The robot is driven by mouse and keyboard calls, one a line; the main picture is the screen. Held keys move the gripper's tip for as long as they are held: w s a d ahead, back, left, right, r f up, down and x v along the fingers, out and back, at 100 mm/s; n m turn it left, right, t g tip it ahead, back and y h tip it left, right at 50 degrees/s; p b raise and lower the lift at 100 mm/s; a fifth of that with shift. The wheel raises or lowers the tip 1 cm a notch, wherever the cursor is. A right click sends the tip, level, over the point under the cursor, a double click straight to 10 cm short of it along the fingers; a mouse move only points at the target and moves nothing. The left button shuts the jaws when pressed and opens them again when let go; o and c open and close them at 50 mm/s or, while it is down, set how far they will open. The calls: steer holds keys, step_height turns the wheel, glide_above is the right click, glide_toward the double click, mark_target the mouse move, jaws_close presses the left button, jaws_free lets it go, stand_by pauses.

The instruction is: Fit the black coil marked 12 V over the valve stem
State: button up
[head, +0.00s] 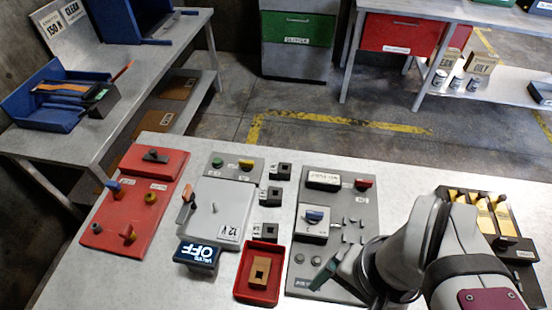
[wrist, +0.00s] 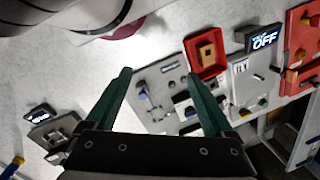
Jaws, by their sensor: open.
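Three black square coils stand in a column at mid-table: a far one (head: 283,170), a middle one (head: 271,196) and a near one (head: 267,230). Each has a small white label too small to read. A brown coil (head: 260,270) lies in a red tray (head: 240,284), also seen in the wrist view (wrist: 193,50). Small upright pins (head: 346,221) show on the grey valve panel (head: 330,185); I cannot tell which is the valve stem. My gripper (head: 326,274), with green fingers, is open and empty above that panel's near end. Its fingers also show in the wrist view (wrist: 158,90).
The display (head: 196,255) reads OFF. A red panel (head: 130,215) lies at the left. A black holder with yellow pieces (head: 478,205) is at the right.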

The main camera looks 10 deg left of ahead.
steer(key=w+a+n+h, duration=0.1)
steer(key=w+a+n, duration=0.2)
steer(key=w, duration=0.5)
steer(key=n+t, duration=0.2)
steer(key=n, duration=0.1)
glide_toward(265, 230)
steer(key=shift+h, duration=0.3)
steer(key=f, duration=0.3)
steer(key=w+f, duration=0.1)
steer(key=f, duration=0.6)
steer(key=shift+w+a, duration=0.3)
steer(key=c, duration=1.2)
step_height(265, 230, up, 10)
steer(key=shift+w+a+f, duration=0.15)
steer(key=shift+f, duration=0.1)
steer(key=w+a+r+m+g+h, duration=0.1)
steer(key=a+r+m, duration=0.1)
steer(key=a+m, duration=0.4)
steer(key=w+a+r+m+h, duration=0.1)
steer(key=w+a+r+m, duration=0.1)
steer(key=a+m, duration=0.5)
steer(key=r+m, duration=0.1)
steer(key=m, duration=0.4)
steer(key=shift+w+r+m+g, duration=0.25)
steer(key=shift+r+m+g, duration=0.05)
steer(key=shift+g, duration=0.1)
